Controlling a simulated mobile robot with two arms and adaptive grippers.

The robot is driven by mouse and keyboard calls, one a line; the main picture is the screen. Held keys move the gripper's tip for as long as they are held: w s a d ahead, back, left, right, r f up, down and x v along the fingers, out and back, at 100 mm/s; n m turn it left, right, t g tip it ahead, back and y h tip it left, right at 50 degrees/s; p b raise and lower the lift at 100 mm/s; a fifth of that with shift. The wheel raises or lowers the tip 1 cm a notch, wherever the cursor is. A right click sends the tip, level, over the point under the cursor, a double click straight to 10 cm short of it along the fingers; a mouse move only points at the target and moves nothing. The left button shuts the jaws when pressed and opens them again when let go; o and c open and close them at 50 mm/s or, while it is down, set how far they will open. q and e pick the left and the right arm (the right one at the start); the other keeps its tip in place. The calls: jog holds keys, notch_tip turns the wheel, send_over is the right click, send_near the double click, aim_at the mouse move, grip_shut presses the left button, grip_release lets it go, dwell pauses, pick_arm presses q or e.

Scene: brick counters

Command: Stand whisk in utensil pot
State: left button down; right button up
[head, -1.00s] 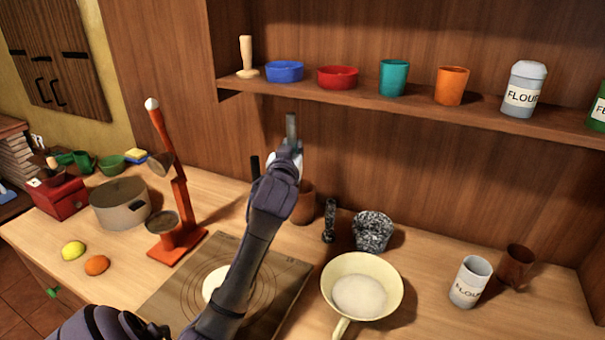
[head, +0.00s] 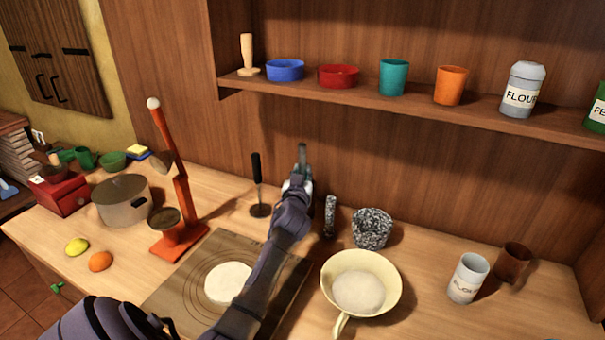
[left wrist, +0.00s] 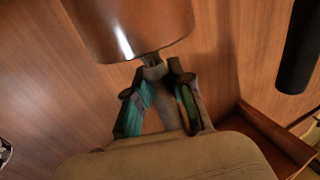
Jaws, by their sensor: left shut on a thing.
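My left gripper (head: 302,180) is above the back of the counter, shut on the whisk. A grey upright rod, which looks like the whisk's handle (head: 303,154), sticks up above the fingers; its lower part is hidden. In the left wrist view the fingers (left wrist: 160,98) are close together, with a narrow thing between them. A glossy brown cylinder, which looks like the utensil pot (left wrist: 130,28), is just beyond the fingertips there. In the head view my gripper and arm hide most of the pot. I cannot tell whether the whisk is inside it. My right gripper is out of view.
A black-handled tool (head: 257,184) stands left of the gripper. A speckled pestle (head: 330,215) and mortar (head: 371,229) are close on the right. A cream pan (head: 398,290) and a board (head: 185,270) lie in front. The shelf (head: 420,106) overhangs the back.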

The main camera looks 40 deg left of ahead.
pick_arm(q)
jog(key=shift+w+f, duration=0.15)
jog(key=shift+f, duration=0.1)
jog(key=shift+f, duration=0.15)
jog(key=c, duration=1)
grip_release()
